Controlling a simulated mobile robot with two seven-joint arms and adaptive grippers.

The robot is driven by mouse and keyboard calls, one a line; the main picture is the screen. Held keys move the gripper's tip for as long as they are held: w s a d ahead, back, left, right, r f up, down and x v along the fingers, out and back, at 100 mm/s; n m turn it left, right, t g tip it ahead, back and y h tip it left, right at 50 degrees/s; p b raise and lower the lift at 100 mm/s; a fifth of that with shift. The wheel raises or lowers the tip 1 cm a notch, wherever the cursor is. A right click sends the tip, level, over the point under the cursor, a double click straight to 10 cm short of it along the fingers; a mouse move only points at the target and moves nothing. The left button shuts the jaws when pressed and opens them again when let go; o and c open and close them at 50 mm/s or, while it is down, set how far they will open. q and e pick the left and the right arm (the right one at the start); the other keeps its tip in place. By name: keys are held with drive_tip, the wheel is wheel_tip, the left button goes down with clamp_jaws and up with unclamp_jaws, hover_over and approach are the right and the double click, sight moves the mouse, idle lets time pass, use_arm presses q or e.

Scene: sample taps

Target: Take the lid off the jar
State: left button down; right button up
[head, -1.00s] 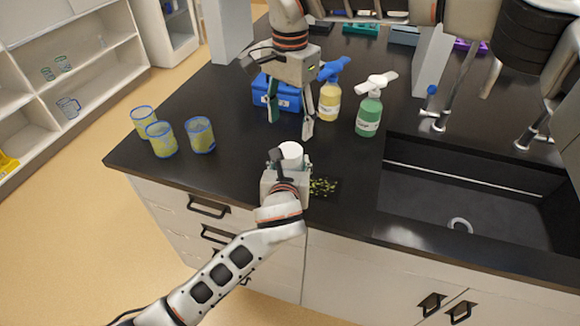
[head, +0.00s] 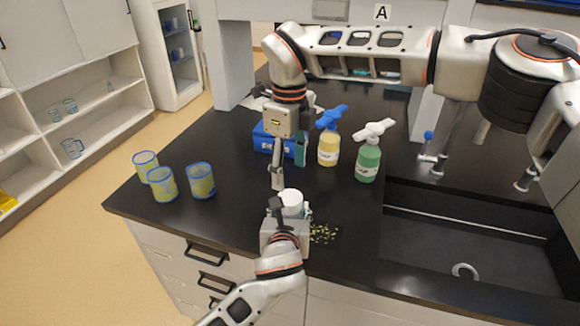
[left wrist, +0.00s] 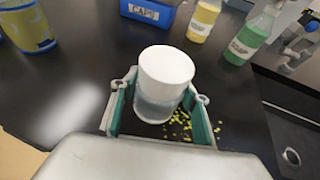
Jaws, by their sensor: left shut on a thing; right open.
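The jar is a clear container (left wrist: 152,108) with a white lid (left wrist: 167,66) on top, upright on the black counter near its front edge. In the head view the lid (head: 292,197) shows just beyond my left gripper (head: 290,216), which hides most of the jar body. The left wrist view shows the left gripper (left wrist: 158,115) shut on the jar body, a finger on each side below the lid. My right gripper (head: 288,165) is open and empty, pointing down above and slightly behind the lid, apart from it.
Several blue-rimmed cups (head: 163,184) stand at left. A blue bin (head: 268,138) and yellow (head: 328,148) and green (head: 368,161) spray bottles stand behind the jar. Yellow-green bits (head: 322,233) lie right of it. The sink (head: 465,245) is at right.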

sight(290, 197)
drive_tip(key=m, duration=0.3)
drive_tip(key=shift+m, duration=0.4)
drive_tip(key=m, duration=0.8)
drive_tip(key=shift+m, duration=0.4)
drive_tip(key=m, duration=0.3)
drive_tip(key=shift+m, duration=0.4)
drive_tip(key=m, duration=0.8)
drive_tip(key=shift+m, duration=0.3)
drive_tip(key=m, duration=0.3)
drive_tip(key=shift+m, duration=0.3)
drive_tip(key=m, duration=0.4)
drive_tip(key=shift+f+m, duration=0.25)
drive_tip(key=shift+m, duration=0.25)
drive_tip(key=shift+f, duration=3.75)
